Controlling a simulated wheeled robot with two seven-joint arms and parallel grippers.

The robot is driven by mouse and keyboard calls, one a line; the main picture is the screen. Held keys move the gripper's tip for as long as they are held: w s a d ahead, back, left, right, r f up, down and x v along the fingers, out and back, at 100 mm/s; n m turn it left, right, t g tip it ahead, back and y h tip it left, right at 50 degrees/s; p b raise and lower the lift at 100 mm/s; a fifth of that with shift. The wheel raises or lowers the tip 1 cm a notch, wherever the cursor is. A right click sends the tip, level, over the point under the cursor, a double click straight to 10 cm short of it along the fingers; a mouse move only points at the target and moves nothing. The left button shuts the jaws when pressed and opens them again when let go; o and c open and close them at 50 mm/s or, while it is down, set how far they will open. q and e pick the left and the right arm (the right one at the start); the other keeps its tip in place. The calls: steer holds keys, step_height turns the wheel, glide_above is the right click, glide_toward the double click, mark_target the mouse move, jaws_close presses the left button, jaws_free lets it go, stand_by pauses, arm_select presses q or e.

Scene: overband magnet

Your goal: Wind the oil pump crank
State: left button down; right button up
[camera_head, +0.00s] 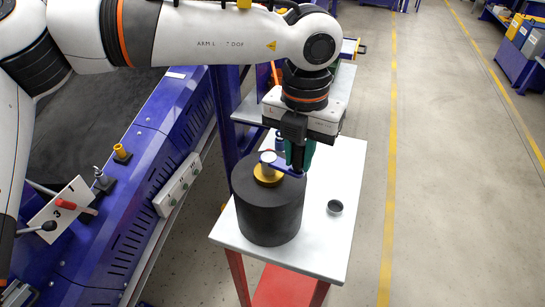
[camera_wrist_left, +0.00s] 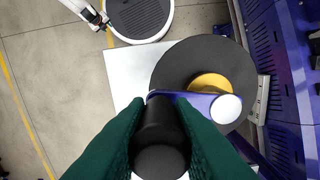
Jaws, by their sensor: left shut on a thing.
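The oil pump is a black drum (camera_head: 270,215) standing upright on a white table, with a yellow hub (camera_head: 268,177) on top. A blue crank arm (camera_head: 288,168) with a pale round cap (camera_head: 268,157) sits over the hub. In the left wrist view the blue arm (camera_wrist_left: 185,96) runs from the white cap (camera_wrist_left: 226,108) to a black handle (camera_wrist_left: 160,125). My left gripper (camera_head: 298,162) points down over the arm's outer end, its green fingers shut on that handle. The fingers hide much of the handle in the head view.
The white table (camera_head: 330,240) has a red base and holds a small dark cup (camera_head: 335,207) right of the drum. A blue machine frame (camera_head: 125,215) with knobs and levers stands close on the left. Open floor (camera_head: 440,200) lies to the right.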

arm_select(q)
steer(key=shift+s+a+f+b, duration=0.15)
steer(key=shift+s+a+b, duration=0.35)
steer(key=shift+b, duration=0.15)
steer(key=shift+s+a, duration=0.15)
steer(key=shift+s+a+r, duration=0.1)
steer(key=shift+r, duration=0.1)
steer(key=shift+s+a+f+b, duration=0.1)
steer(key=shift+s+a+b, duration=0.2)
steer(key=shift+a+b, duration=0.3)
steer(key=shift+s+a, duration=0.2)
steer(key=shift+a, duration=0.25)
